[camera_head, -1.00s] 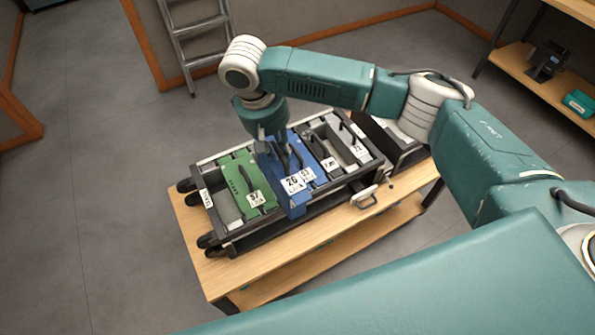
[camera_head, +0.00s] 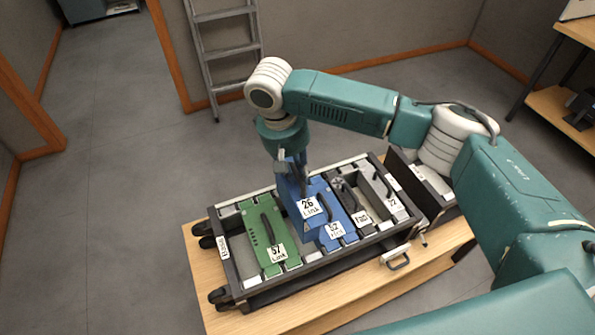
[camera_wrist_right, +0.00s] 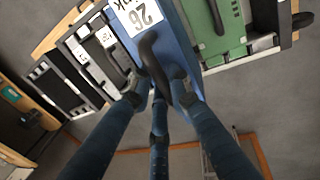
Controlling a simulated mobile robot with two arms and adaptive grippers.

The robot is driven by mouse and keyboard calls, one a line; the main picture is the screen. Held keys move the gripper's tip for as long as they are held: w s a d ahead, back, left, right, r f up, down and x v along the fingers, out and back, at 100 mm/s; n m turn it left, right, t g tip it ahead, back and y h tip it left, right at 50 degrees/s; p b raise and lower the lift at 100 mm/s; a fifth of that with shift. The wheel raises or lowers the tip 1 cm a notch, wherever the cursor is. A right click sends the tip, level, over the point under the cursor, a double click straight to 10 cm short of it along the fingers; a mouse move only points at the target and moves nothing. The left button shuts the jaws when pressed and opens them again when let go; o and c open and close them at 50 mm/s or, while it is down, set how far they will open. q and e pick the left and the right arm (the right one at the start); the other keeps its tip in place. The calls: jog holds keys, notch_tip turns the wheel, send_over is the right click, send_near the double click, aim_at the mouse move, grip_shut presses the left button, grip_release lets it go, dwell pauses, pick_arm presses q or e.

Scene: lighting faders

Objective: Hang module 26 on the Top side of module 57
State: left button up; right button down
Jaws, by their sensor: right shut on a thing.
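The blue module labelled 26 (camera_head: 308,224) is held by its dark handle in my right gripper (camera_head: 291,166). It stands raised and somewhat tilted above the rack, between the green module and another blue module. In the right wrist view, the fingers (camera_wrist_right: 157,92) close around the handle of module 26 (camera_wrist_right: 187,50). The green module labelled 57 (camera_head: 256,228) lies flat in the rack, just left of module 26; its handle and label are visible. The green module also shows in the right wrist view (camera_wrist_right: 210,40), beside module 26. My left gripper is not in view.
The dark-framed rack (camera_head: 322,261) sits on a wooden table (camera_head: 210,278). A second blue module (camera_head: 338,232) and grey modules (camera_head: 383,196) fill its right part. A drawer-like handle (camera_head: 397,262) sticks out in front. A ladder (camera_head: 222,50) leans behind.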

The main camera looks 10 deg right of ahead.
aim_at(297, 186)
notch_tip(297, 186, down, 3)
jog(key=b, duration=0.2)
jog(key=shift+w+r+b, duration=0.1)
jog(key=shift+b, duration=0.3)
jog(key=shift+f+b, duration=0.3)
notch_tip(297, 186, down, 2)
jog(key=shift+f+b, duration=0.1)
jog(key=shift+b, duration=1)
jog(key=shift+f, duration=0.3)
jog(key=shift+f+b, duration=0.5)
jog(key=shift+f, duration=2.35)
pick_arm(q)
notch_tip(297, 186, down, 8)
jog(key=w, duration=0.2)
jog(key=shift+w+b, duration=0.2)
jog(key=shift+b, duration=0.15)
pick_arm(e)
jog(key=shift+f, duration=1.75)
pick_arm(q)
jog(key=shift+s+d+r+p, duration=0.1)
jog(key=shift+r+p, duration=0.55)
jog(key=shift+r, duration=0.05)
pick_arm(e)
jog(key=shift+a, duration=0.1)
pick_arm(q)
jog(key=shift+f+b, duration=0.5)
pick_arm(e)
jog(key=shift+f, duration=1.3)
